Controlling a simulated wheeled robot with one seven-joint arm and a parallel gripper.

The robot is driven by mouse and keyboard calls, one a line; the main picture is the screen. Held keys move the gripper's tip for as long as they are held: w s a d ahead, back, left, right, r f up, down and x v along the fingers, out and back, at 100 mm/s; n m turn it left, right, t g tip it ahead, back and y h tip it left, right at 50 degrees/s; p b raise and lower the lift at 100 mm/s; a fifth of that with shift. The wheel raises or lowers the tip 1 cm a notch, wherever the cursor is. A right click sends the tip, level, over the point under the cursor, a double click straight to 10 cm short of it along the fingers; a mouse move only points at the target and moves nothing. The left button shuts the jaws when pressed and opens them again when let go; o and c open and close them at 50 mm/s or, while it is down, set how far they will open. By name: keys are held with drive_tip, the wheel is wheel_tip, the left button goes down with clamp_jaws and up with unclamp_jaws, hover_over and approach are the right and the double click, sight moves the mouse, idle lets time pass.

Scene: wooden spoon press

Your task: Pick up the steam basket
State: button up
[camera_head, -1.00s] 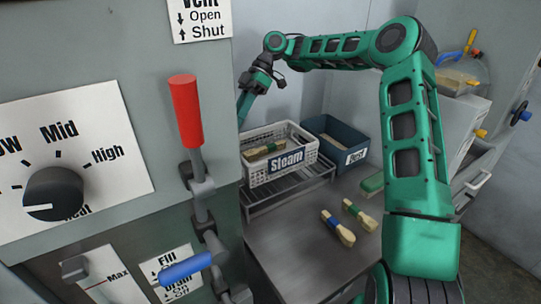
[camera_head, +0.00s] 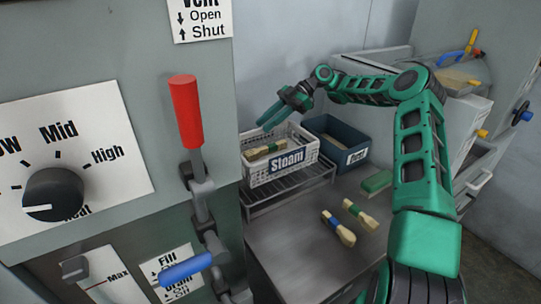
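The steam basket (camera_head: 305,157) is a white perforated basket with a dark blue "Steam" label. It stands on a metal wire rack, and wooden spoon pieces (camera_head: 262,150) lie inside it. My gripper (camera_head: 270,120) is above the basket's back rim, pointing to the lower left. Its fingers look apart, with nothing visible between them. It does not appear to hold the basket; whether it touches the rim I cannot tell.
A dark blue bin (camera_head: 349,138) with a white label stands right of the basket. Two wooden pieces with blue (camera_head: 338,228) and green bands (camera_head: 360,215) lie on the metal table (camera_head: 290,255). A green block (camera_head: 377,181) lies near my arm. The machine with levers (camera_head: 187,112) fills the left.

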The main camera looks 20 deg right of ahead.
sight(250, 136)
drive_tip(key=shift+s+x, duration=0.1)
drive_tip(key=shift+x, duration=1.85)
drive_tip(key=shift+s+x, duration=0.15)
drive_tip(key=shift+x, duration=1.8)
drive_tip(key=shift+r, duration=0.2)
clamp_jaws()
